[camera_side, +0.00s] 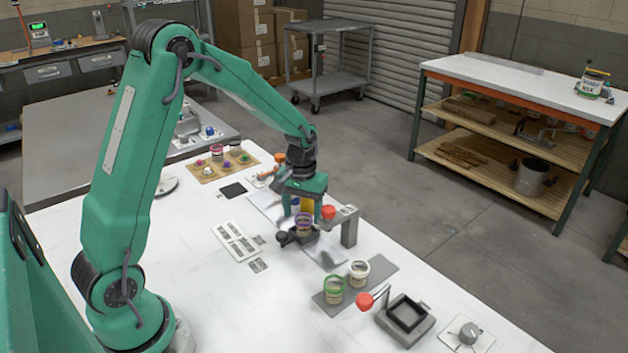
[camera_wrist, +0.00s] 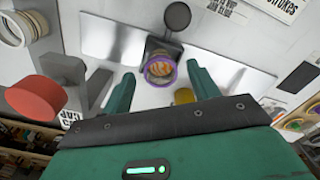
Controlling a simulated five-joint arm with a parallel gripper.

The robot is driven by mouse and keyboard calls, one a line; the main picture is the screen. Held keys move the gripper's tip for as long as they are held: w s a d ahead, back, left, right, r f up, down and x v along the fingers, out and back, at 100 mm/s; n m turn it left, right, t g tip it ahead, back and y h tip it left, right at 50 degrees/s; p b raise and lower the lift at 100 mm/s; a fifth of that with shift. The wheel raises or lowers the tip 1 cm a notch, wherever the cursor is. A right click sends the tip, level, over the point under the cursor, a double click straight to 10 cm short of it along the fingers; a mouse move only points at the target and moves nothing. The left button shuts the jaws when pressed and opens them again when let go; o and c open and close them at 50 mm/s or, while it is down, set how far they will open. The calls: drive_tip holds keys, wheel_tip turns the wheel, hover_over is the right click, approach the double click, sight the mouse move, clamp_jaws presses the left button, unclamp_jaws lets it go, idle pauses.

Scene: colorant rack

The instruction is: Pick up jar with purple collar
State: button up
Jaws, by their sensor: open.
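The jar with the purple collar (camera_side: 304,225) stands on a small dark holder (camera_side: 291,238) in the side view, under my gripper (camera_side: 303,208). In the wrist view the jar (camera_wrist: 160,69) shows its purple ring and an orange-brown inside. It sits ahead of and between the two green fingers of my gripper (camera_wrist: 160,90). The fingers are apart, with clear space on both sides of the jar. I cannot tell from these views how far the fingertips are above the collar.
A grey bracket with a red knob (camera_side: 328,212) stands close to the right of my gripper. A green-collared jar (camera_side: 334,290) and a white-collared jar (camera_side: 359,272) stand on a grey mat nearer the camera. A tan tray (camera_side: 205,178) with several jars and colored lids lies at the back.

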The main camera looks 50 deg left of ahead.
sight(303, 221)
drive_tip(key=shift+f, duration=1.75)
drive_tip(key=c, duration=1.1)
drive_tip(key=shift+c, duration=0.2)
wheel_tip(303, 221, up, 10)
drive_tip(key=shift+r, duration=0.1)
